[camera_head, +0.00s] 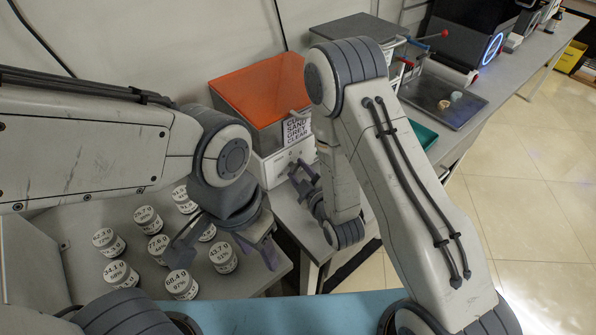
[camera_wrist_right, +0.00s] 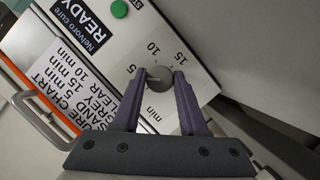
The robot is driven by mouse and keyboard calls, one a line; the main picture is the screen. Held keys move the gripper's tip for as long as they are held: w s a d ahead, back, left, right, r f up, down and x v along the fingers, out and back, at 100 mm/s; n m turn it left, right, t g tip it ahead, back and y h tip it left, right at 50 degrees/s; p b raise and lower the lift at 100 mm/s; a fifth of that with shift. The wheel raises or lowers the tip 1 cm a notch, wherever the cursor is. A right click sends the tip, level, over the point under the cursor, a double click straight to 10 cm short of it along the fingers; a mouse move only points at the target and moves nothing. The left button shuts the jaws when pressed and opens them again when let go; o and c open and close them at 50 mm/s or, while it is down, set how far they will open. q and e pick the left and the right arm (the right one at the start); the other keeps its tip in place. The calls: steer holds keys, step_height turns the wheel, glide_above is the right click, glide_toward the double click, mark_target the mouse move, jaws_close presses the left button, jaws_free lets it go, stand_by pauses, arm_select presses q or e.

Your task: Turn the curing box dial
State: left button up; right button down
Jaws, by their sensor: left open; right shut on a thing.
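The curing box (camera_head: 262,100) has an orange lid over a grey body and a white front panel (camera_head: 285,160). In the right wrist view the panel shows a grey dial (camera_wrist_right: 161,101) with 5, 10 and 15 printed around it, and a display (camera_wrist_right: 82,22) reading READY. My right gripper (camera_wrist_right: 161,78) is shut on the dial's knob, between its fingertips; the fingers partly hide the knob and its setting. In the head view my right gripper (camera_head: 303,180) is at the panel, mostly behind its own arm. My left gripper (camera_head: 228,252) is open and empty above the jars.
Several labelled jars (camera_head: 121,273) stand on the left bench, close around my left gripper. A dark tray (camera_head: 445,98) lies on the right bench.

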steer(key=m+g+y, duration=0.1)
steer(key=m, duration=0.1)
steer(key=shift+d+m, duration=0.15)
steer(key=shift+m, duration=0.15)
steer(key=shift+d+m+g+y, duration=0.1)
steer(key=shift+m+g+y, duration=0.5)
steer(key=shift+m+g, duration=0.45)
steer(key=shift+w+m+y, duration=0.1)
steer(key=shift+m+y, duration=0.4)
steer(key=shift+m, duration=0.55)
steer(key=m+g+y, duration=0.1)
steer(key=m, duration=0.1)
steer(key=shift+m+y+p, duration=0.3)
steer(key=shift+y+p, duration=0.1)
steer(key=m+y, duration=0.1)
steer(key=m, duration=0.1)
steer(key=m+g+y+p, duration=0.1)
steer(key=m, duration=0.1)
steer(key=shift+d+f+y, duration=0.1)
steer(key=shift+f+y, duration=0.05)
steer(key=shift+y, duration=0.25)
steer(key=m+y, duration=0.1)
steer(key=m, duration=0.2)
steer(key=shift+w+f, duration=0.1)
steer(key=shift+m+y, duration=0.7)
steer(key=shift+m, duration=0.7)
